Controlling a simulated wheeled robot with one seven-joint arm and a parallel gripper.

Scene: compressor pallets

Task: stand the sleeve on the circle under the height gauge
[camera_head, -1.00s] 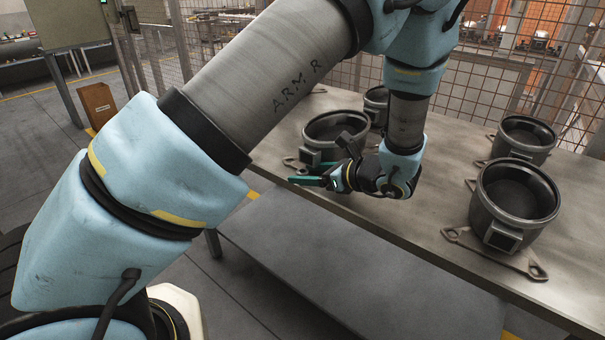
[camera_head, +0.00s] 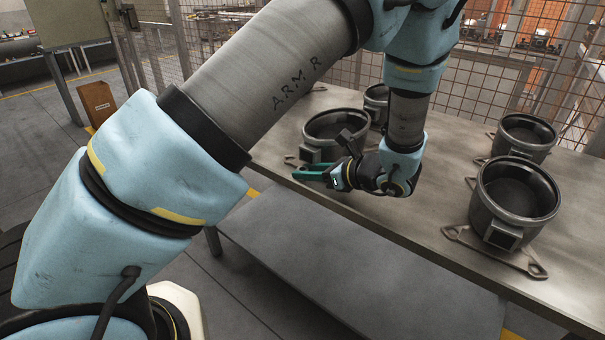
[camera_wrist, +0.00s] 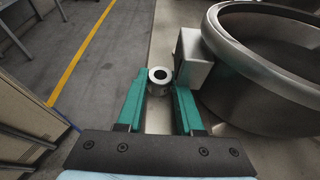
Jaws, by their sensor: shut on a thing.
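My gripper (camera_wrist: 158,92) has two green fingers, closed on a small pale metal sleeve (camera_wrist: 159,76) at their tips in the wrist view. The sleeve's round open end, with a dark bore, faces the camera. In the head view my gripper (camera_head: 303,173) reaches left near the table's front edge, in front of a dark pot-shaped housing; the sleeve is too small to make out there. Neither the height gauge nor the circle can be made out in either view.
A metal table (camera_head: 420,205) carries several dark round housings. The nearest housing (camera_wrist: 262,70) stands just right of my fingers, its boxy lug (camera_wrist: 193,62) close to the right finger. A wire mesh fence (camera_head: 495,80) runs behind. A lower shelf (camera_head: 350,265) lies beneath the tabletop.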

